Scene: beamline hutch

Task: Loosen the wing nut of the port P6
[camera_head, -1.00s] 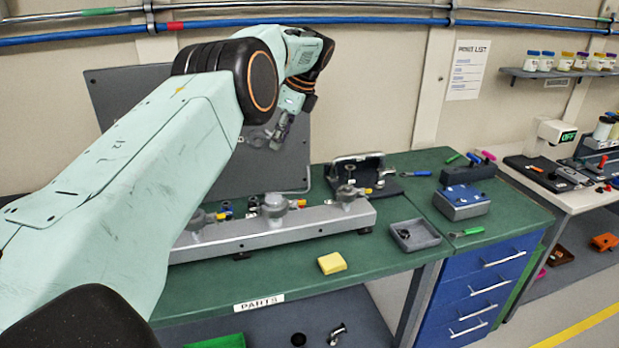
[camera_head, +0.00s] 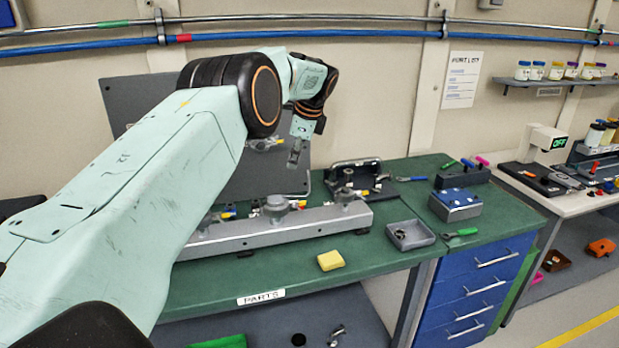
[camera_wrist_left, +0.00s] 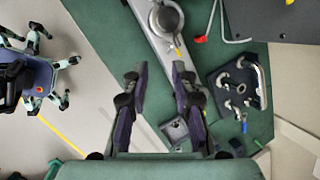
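A grey metal rail (camera_head: 285,226) lies along the green bench and carries several round capped ports, among them a middle port (camera_head: 275,207) and a right-end port (camera_head: 345,195). I cannot read any port label, so I cannot tell which is P6. My left gripper (camera_head: 296,153) is above and behind the rail, pointing down, apart from the ports. In the left wrist view its two fingers (camera_wrist_left: 159,82) are spread with nothing between them. A round port (camera_wrist_left: 165,18) on the rail lies ahead of the fingertips there. No wing nut is clear. My right gripper is out of view.
A blue box (camera_head: 458,204) is farther right.

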